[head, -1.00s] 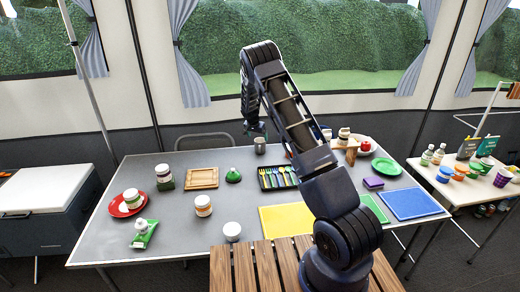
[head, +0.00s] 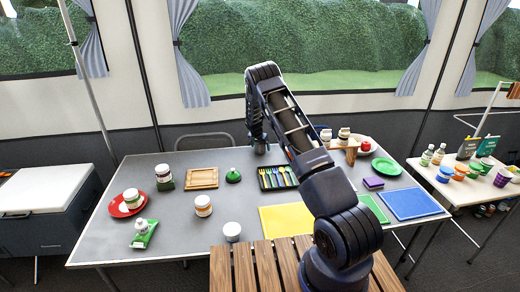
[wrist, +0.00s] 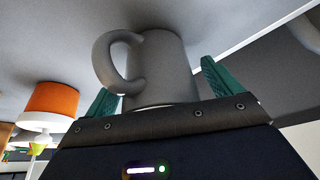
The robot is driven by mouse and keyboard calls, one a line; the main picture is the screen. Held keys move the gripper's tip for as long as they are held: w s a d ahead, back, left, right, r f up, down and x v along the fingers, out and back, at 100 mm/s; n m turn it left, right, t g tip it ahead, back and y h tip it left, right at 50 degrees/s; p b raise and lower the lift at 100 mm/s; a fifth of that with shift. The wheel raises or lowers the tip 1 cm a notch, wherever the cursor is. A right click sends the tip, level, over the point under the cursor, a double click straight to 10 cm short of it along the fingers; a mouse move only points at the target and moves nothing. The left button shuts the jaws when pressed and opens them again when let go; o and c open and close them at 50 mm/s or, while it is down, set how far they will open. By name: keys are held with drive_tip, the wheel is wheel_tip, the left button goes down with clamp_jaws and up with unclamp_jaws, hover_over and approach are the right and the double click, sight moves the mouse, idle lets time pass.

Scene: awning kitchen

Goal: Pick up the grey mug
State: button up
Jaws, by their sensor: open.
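The grey mug (wrist: 165,65) fills the middle of the wrist view, its handle to the left. My gripper (wrist: 156,80) is open, with one teal finger on each side of the mug. The mug is between the fingers, and neither finger is seen pressing on it. In the head view the mug (head: 260,149) stands near the back edge of the grey table (head: 200,250), mostly covered by my gripper (head: 257,140).
A cutlery tray (head: 266,187) and a green cone-shaped item (head: 233,176) stand in front of the mug. A wooden board (head: 202,178) lies to the left. An orange-and-white object (wrist: 50,105) shows at left in the wrist view. A chair (head: 205,138) stands behind the table.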

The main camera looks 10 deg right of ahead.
drive_tip(key=shift+c, duration=0.2)
drive_tip(key=c, duration=1.2)
